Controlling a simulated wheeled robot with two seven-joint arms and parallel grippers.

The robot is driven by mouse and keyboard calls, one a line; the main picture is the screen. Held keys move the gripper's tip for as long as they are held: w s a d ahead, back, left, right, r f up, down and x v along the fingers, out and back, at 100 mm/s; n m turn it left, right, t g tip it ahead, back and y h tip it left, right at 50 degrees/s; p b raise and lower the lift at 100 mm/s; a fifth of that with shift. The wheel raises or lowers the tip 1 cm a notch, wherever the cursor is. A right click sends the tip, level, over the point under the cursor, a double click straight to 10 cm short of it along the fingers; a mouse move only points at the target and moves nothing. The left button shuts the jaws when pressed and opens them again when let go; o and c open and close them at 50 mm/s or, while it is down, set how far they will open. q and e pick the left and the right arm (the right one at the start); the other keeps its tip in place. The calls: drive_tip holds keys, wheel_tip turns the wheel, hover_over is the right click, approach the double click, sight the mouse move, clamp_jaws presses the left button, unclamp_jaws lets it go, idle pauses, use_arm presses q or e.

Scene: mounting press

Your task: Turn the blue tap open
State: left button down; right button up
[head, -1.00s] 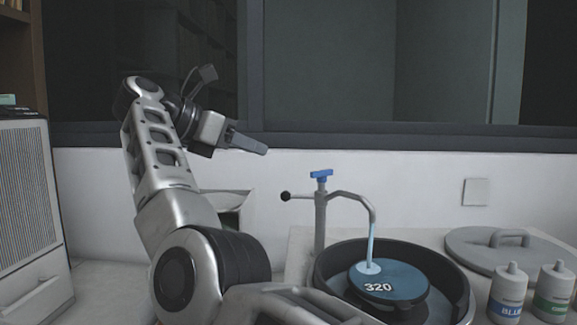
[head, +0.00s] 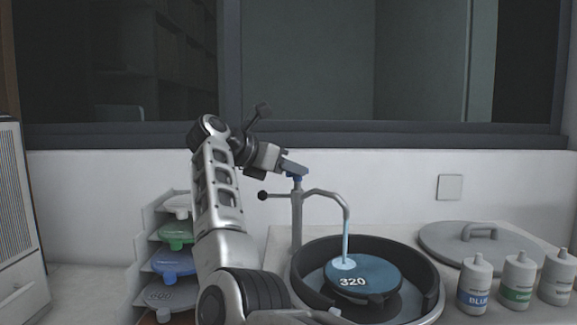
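The blue tap (head: 297,177) is a small blue handle on top of a grey standpipe (head: 297,218). A pale blue stream (head: 346,238) runs from its curved spout onto the dark blue disc marked 320 (head: 365,272) in the round black basin (head: 420,265).
A grey lid (head: 455,247) lies right of the basin. Several bottles, including the one labelled BLUE (head: 475,285), stand at the right front. A rack of coloured discs (head: 150,260) is behind my arm at left. A black-knobbed lever (head: 263,195) sticks out left of the standpipe.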

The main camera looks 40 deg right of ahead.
use_arm(q)
drive_tip(key=shift+f, duration=0.1)
use_arm(e)
clamp_jaws()
use_arm(q)
drive_tip(key=shift+s+f, duration=0.1)
drive_tip(key=shift+s, duration=0.05)
